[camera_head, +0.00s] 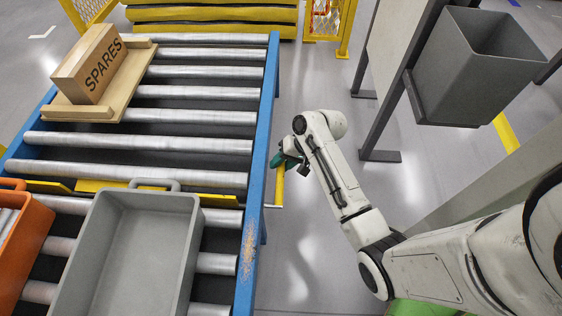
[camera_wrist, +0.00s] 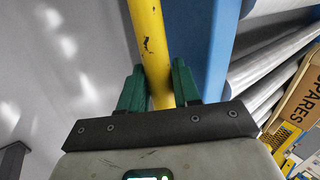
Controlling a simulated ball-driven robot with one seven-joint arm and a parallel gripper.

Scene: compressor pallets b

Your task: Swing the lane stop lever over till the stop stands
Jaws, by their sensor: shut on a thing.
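The yellow lane stop lever (camera_head: 280,188) stands beside the blue right rail of the roller lane, above a thin rod end. In the wrist view the lever (camera_wrist: 151,48) is a round, chipped yellow bar running between my green fingers. My gripper (camera_head: 287,159) is shut on it, outside the rail; the wrist view shows my gripper (camera_wrist: 157,88) with a finger on each side. A yellow stop bar (camera_head: 95,186) crosses the lane between rollers, partly hidden by the grey tote. It looks low; I cannot tell its exact tilt.
A SPARES box (camera_head: 93,68) rests on a wooden pallet (camera_head: 134,80) up the lane. A grey tote (camera_head: 195,228) and an orange tote (camera_head: 38,235) stand on the near rollers. A grey bin (camera_head: 450,85) hangs at right.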

